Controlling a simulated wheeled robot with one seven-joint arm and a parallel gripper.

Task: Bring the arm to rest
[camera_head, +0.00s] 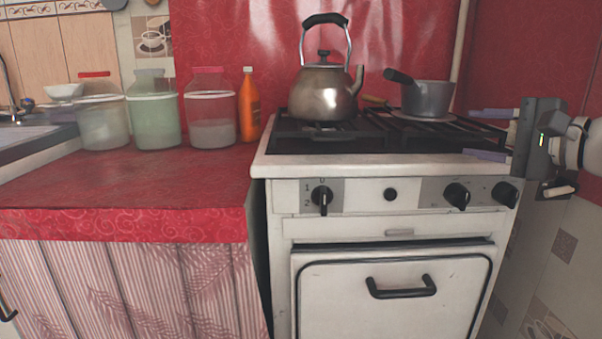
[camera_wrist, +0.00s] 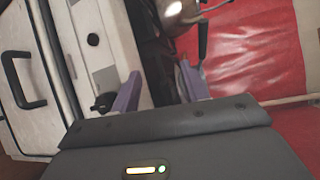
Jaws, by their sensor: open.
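My gripper (camera_head: 487,134) is at the right side of the head view, in front of the right end of the stove (camera_head: 350,169). Its two purple fingers are apart and point left, with nothing between them. In the wrist view my gripper (camera_wrist: 160,92) also shows open and empty, with the stove front (camera_wrist: 103,40) and part of the kettle (camera_wrist: 182,10) beyond the fingers.
A metal kettle (camera_head: 326,92) and a grey saucepan (camera_head: 426,98) stand on the stove top. Several jars, one of them green (camera_head: 153,118), and an orange bottle (camera_head: 249,106) stand on the red counter (camera_head: 130,185). The counter's front half is clear.

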